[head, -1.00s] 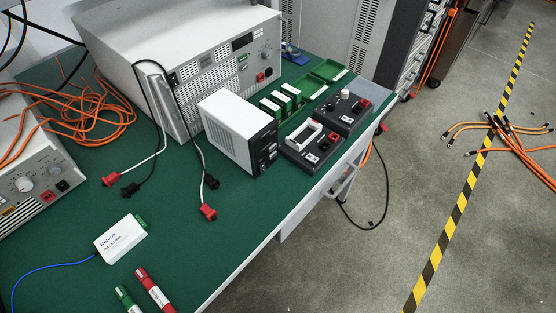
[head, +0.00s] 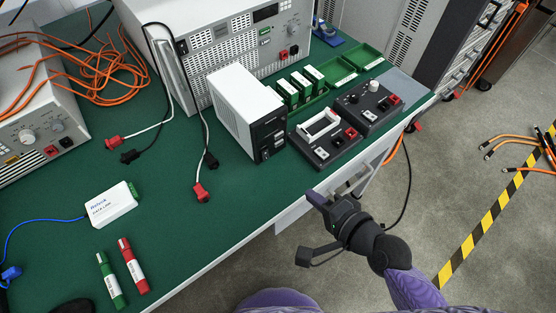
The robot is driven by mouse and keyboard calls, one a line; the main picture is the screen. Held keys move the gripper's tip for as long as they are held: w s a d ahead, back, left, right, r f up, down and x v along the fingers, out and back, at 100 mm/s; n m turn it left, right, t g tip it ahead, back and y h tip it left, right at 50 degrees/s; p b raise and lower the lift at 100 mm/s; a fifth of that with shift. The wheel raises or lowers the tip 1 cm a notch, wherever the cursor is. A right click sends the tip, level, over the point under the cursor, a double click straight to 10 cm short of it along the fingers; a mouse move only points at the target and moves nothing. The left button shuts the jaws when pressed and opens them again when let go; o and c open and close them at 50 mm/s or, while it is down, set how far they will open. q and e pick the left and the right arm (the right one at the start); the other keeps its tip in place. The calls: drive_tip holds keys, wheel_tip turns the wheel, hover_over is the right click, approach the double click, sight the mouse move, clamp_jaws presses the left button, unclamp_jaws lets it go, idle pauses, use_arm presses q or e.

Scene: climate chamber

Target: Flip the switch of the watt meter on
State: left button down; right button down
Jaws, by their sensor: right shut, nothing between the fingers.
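A white box with a black front panel (head: 245,108) stands on the green bench; I take it for the watt meter, but its labels are too small to read. Small controls or sockets show on its panel, and I cannot tell the switch's position. My right gripper (head: 318,198) is in front of the bench edge, below and right of the box and apart from it. It is shut and empty, fingers toward the bench. My left gripper is not seen; a dark shape at the bottom left edge is unclear.
Two dark modules (head: 325,140) (head: 367,105) stand right of the box, near the bench edge. Behind is a large grey instrument (head: 215,45). Red- and black-tipped leads (head: 201,192) lie left of the box. A white data-link box (head: 111,205) and two markers (head: 133,266) lie nearer.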

sight(274, 173)
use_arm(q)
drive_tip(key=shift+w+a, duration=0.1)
use_arm(e)
drive_tip(key=shift+a+f, duration=0.1)
